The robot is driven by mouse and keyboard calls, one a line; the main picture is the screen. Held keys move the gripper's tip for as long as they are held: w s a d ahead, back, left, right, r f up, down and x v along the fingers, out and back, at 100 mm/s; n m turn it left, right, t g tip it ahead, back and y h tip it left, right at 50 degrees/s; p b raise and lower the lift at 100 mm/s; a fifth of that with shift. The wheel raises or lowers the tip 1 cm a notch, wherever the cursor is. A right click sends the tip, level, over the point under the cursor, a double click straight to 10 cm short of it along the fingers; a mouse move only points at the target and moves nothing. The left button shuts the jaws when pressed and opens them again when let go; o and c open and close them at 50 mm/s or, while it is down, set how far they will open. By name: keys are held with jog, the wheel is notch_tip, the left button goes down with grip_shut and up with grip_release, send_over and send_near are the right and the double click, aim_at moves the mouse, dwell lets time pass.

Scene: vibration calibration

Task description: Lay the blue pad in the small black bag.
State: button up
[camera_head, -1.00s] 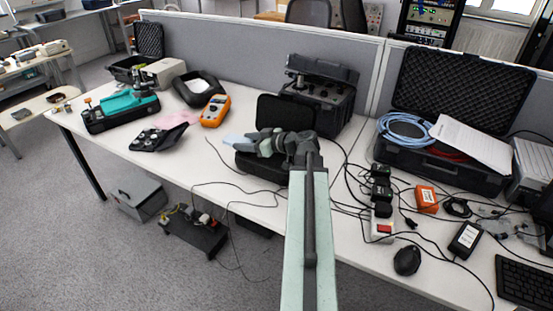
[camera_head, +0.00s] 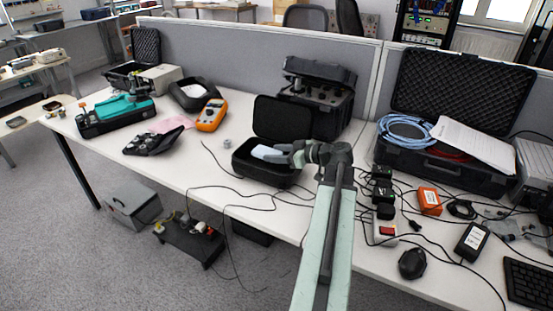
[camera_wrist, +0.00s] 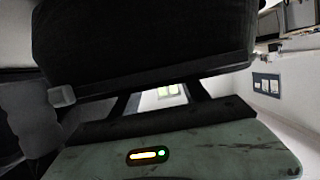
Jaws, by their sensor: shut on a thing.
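The small black bag (camera_head: 243,170) stands on the white desk with its lid (camera_head: 284,117) raised at the back. The light blue pad (camera_head: 266,152) is at the bag's opening, over its left and middle part. My gripper (camera_head: 284,155) is shut on the pad's right end, reaching in from the right above the bag. Whether the pad touches the bag's inside, I cannot tell. In the wrist view, a large dark surface fills the upper middle, and the pad cannot be made out.
A black instrument case (camera_head: 322,108) stands behind the bag. An orange multimeter (camera_head: 211,115) and a small grey object (camera_head: 227,143) lie to the left. Cables cross the desk's front. An open case with blue cable (camera_head: 404,131) is to the right.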

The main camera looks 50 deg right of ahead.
jog(key=shift+f+b, duration=0.35)
jog(key=shift+b, duration=0.1)
jog(key=shift+f, duration=0.1)
jog(key=o, duration=1.3)
jog(key=shift+s+a, duration=0.1)
jog(key=shift+r, duration=0.2)
jog(key=shift+r+p, duration=0.55)
jog(key=shift+p, duration=0.2)
jog(key=p+v, duration=0.3)
jog(key=v, duration=0.8)
jog(key=shift+s+d, duration=0.2)
jog(key=shift+s, duration=0.15)
